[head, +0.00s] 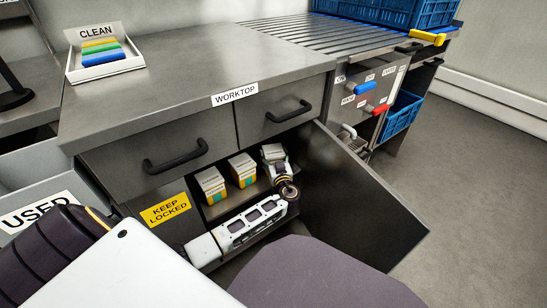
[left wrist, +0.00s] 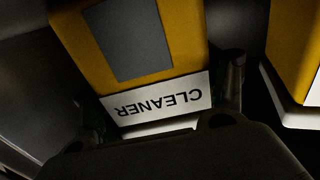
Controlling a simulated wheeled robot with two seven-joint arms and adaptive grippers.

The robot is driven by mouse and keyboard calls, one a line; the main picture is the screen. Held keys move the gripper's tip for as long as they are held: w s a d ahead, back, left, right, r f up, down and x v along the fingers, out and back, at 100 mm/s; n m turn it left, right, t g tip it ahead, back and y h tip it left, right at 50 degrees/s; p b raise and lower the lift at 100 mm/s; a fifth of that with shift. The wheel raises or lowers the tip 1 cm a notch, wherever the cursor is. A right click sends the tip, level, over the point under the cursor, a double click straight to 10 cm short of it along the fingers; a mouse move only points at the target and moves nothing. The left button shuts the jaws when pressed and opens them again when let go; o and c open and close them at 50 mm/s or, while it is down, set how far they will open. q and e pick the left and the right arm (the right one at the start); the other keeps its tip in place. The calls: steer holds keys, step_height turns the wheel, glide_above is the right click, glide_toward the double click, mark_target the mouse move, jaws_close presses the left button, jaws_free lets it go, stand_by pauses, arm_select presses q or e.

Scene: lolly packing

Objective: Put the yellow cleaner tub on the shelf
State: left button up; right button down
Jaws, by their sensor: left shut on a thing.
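The yellow cleaner tub (left wrist: 140,40) fills the left wrist view, with a grey panel on its yellow side and a white band reading CLEANER. My left gripper (left wrist: 165,100) is shut on it, one finger on each side of the band. In the head view my left arm reaches into the open cupboard, and my left gripper (head: 281,166) is at the rightmost tub (head: 272,151), partly covering it. That tub is over the shelf (head: 232,205); I cannot tell whether its base touches. My right gripper is not in view.
Two similar tubs stand to its left, one near (head: 243,169) and one farther left (head: 211,185). Another yellow tub (left wrist: 295,60) is close by in the wrist view. The open cupboard door (head: 355,205) is on the right. The worktop (head: 190,65) overhangs the cupboard.

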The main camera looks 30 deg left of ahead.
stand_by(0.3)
arm_select(q)
steer(key=o, duration=1)
steer(key=shift+o, duration=0.2)
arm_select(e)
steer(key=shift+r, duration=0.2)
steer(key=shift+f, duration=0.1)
arm_select(q)
steer(key=shift+s+d+p, duration=0.3)
steer(key=shift+s+d, duration=0.15)
steer(key=p+v, duration=0.3)
steer(key=v, duration=0.7)
steer(key=shift+s+d, duration=0.25)
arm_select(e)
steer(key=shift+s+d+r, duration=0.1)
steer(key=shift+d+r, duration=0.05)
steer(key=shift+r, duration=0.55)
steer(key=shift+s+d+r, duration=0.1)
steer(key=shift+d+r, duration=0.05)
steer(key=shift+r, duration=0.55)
arm_select(q)
steer(key=shift+r, duration=0.1)
